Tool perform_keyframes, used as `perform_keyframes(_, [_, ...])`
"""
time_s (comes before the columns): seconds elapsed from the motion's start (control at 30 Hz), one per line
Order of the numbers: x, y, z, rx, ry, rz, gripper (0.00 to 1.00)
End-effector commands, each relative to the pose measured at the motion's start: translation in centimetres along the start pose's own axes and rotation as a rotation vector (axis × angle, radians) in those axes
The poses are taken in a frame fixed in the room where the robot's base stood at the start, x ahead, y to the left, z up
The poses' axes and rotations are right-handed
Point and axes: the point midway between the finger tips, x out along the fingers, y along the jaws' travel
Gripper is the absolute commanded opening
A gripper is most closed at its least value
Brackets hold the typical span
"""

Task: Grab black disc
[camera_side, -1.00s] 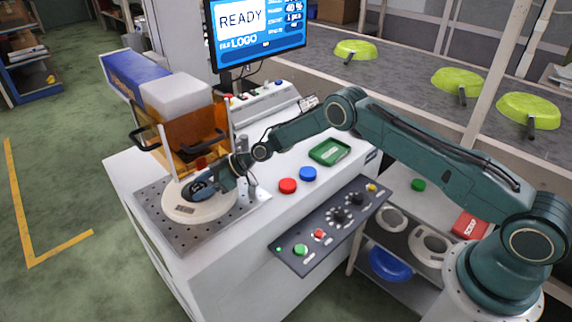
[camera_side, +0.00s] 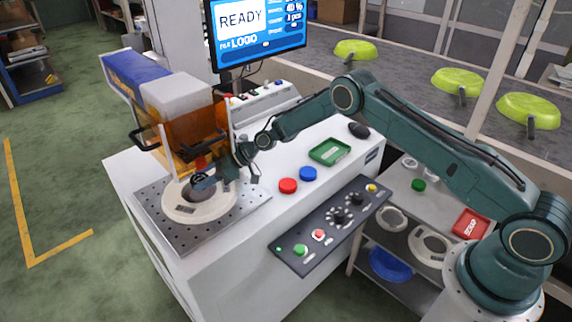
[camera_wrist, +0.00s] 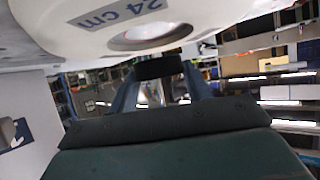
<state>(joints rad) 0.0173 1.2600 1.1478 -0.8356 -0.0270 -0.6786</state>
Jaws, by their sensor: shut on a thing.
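My gripper (camera_side: 207,181) is over the white ring fixture (camera_side: 178,211) on the perforated plate of the marking machine. In the wrist view my gripper (camera_wrist: 158,78) has its two blue-grey fingers closed on a small dark piece, the black disc (camera_wrist: 157,67), seen edge-on. The white ring also shows in the wrist view (camera_wrist: 205,22), close above the fingers, with a "24 cm" label and a round central hole.
An orange transparent guard (camera_side: 195,135) stands just behind my gripper. Red (camera_side: 288,186) and blue (camera_side: 308,174) buttons and a green tray (camera_side: 330,152) are on the white bench. The monitor (camera_side: 258,32) reads READY. Lime pans (camera_side: 528,110) sit on the conveyor.

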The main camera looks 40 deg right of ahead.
Motion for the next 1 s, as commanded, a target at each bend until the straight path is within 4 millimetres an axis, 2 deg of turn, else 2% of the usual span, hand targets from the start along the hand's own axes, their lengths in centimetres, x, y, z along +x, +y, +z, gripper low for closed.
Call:
perform_keyframes(0.03, [-1.1,0.4,0.6,0.007,0.0,0.009,0.2])
perform_keyframes(0.6, [-11.5,0.3,6.2,0.006,0.001,0.01,0.2])
perform_keyframes(0.8, [-13.8,0.3,7.5,0.005,0.001,0.008,0.2])
perform_keyframes(1.0, [-14.8,0.2,8.1,0.003,0.002,0.007,0.2])
